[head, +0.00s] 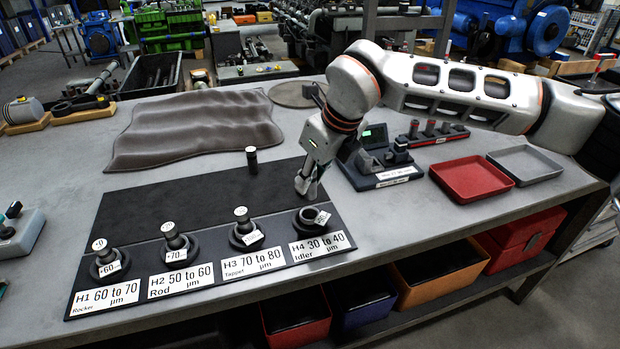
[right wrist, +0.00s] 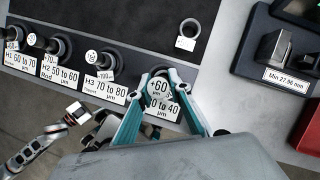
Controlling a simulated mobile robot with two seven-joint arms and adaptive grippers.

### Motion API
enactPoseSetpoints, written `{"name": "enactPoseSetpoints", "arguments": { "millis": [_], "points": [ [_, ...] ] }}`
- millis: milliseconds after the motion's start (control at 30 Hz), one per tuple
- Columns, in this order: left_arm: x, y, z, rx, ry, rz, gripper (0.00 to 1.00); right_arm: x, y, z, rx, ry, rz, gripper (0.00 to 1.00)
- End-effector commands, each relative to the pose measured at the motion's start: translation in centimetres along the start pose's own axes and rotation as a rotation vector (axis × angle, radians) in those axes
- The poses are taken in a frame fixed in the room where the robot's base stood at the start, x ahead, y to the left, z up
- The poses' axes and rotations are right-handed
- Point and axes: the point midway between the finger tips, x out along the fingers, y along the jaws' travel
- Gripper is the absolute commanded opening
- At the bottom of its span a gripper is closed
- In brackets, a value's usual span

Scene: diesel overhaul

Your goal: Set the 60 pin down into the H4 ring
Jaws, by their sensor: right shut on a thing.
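The 60 pin shows by its white +60 label (right wrist: 158,88) between the fingers of my right gripper (right wrist: 160,82) in the right wrist view. My right gripper (head: 308,188) is shut on this pin and points down at the H4 station in the head view. The dark H4 ring (head: 303,226) sits on the black board behind its "H4 30 to 40" plate. The fingers and the tag partly hide the pin and the ring. I cannot tell how far the pin is inside the ring.
Rings H1 (head: 106,262), H2 (head: 177,248) and H3 (head: 243,235) hold upright pins with tags. Another dark pin (head: 251,160) stands behind on the board (head: 170,205). A gauge (head: 378,165), a red tray (head: 470,180) and a grey tray (head: 525,165) are to the right.

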Motion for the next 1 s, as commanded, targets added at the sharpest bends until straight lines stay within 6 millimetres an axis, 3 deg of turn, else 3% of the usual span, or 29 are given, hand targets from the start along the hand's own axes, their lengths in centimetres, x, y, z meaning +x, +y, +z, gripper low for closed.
{"name": "enactPoseSetpoints", "arguments": {
  "millis": [367, 1000],
  "points": [
    [0.3, 0.1, 0.6, -0.001, -0.004, 0.001, 0.5, 0.9, 0.1, -0.2, 0.019, 0.001, -0.007, 0.0],
    [1.2, 0.1, 2.2, 0.013, -0.012, -0.003, 0.5, 4.6, 0.1, -1.8, 0.019, 0.003, -0.006, 0.0]
  ]
}}
